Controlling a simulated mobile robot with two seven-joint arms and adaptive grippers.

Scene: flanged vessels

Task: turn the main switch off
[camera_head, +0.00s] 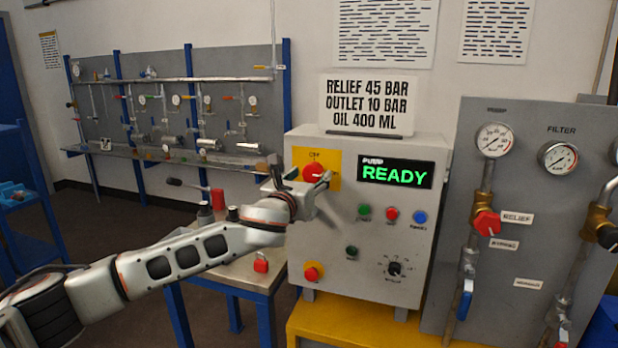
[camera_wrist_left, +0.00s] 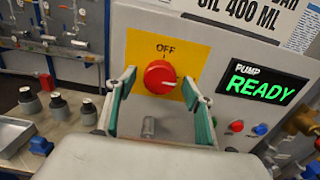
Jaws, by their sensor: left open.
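The main switch (camera_head: 313,171) is a red round knob on a yellow plate at the upper left of the grey pump control box (camera_head: 345,254). In the left wrist view the red knob (camera_wrist_left: 160,77) shows below the word OFF, with a small white mark on its right side. My left gripper (camera_head: 318,184) is open in front of the switch. In the left wrist view its two green-padded fingers (camera_wrist_left: 162,92) stand on either side of the knob, apart from it in the picture. I cannot tell whether they reach its depth. My right gripper is out of view.
The box's green READY display (camera_head: 395,173) is lit, with several buttons and a dial below. A grey panel with gauges and red-handled valves (camera_head: 487,223) stands at the right. A small table with a red padlock (camera_head: 261,262) is at the left.

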